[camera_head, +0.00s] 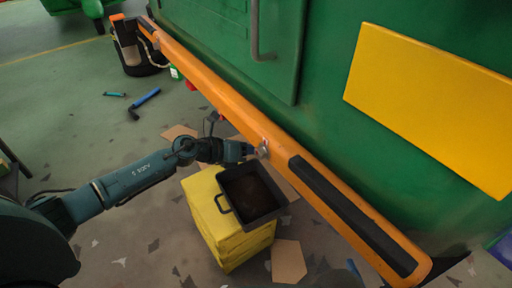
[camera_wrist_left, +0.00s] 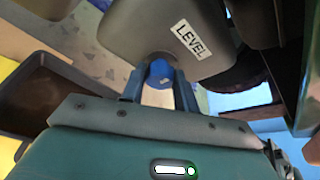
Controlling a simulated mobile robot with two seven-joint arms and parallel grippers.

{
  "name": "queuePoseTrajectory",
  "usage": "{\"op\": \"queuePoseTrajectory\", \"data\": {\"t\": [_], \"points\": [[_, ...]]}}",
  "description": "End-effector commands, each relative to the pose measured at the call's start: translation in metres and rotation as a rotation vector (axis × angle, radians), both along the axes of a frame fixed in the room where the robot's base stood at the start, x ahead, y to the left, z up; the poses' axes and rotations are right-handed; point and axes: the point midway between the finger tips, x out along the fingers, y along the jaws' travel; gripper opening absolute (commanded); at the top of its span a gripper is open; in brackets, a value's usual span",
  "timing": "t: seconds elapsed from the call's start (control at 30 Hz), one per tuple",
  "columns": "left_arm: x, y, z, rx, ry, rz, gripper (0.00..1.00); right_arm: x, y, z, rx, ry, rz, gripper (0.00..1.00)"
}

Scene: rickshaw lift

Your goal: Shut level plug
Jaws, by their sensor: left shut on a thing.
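The level plug (camera_wrist_left: 160,73) is a small blue round plug under a grey housing (camera_wrist_left: 175,25) with a white LEVEL label. My left gripper (camera_wrist_left: 159,86) has its two blue fingers on either side of the plug and is shut on it. The plug sits at the housing's lower edge; its seat is hidden, so I cannot tell how deep it is. In the head view my left arm reaches in from the left to the orange beam. A dark shape with a blue bit at the bottom edge may be my right gripper (camera_head: 352,267); its jaws cannot be made out.
The orange beam (camera_head: 215,92) runs diagonally along the green vehicle body (camera_head: 330,50). Below stands a black tray (camera_head: 252,192) on a yellow crate (camera_head: 228,238). A dark bucket (camera_head: 140,62) is at the far end. Blue tools (camera_head: 145,103) lie on the open floor.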

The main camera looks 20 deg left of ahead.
Motion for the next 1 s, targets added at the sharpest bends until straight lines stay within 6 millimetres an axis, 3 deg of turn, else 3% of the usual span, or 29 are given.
{"op": "queuePoseTrajectory", "data": {"t": [0.2, 0.23, 0.5, 0.77, 1.0], "points": [[0.0, 0.0, 0.0, 0.002, -0.003, -0.001, 0.07, 0.0, 0.0, 0.0, 0.001, 0.0, 0.0, 0.36], [0.0, 0.0, 0.0, 0.003, -0.002, -0.002, 0.32, 0.0, 0.0, 0.0, 0.001, 0.0, 0.0, 0.36], [0.0, 0.0, 0.0, 0.001, -0.001, -0.001, 0.52, 0.0, 0.0, 0.0, 0.0, 0.0, 0.0, 0.36], [-0.001, 0.002, 0.001, 0.001, 0.0, -0.001, 0.52, 0.0, 0.0, 0.0, 0.0, 0.0, 0.0, 0.36], [-0.023, 0.029, 0.011, 0.006, 0.002, 0.0, 0.52, 0.0, -0.001, 0.005, 0.01, -0.003, -0.005, 0.36]]}}
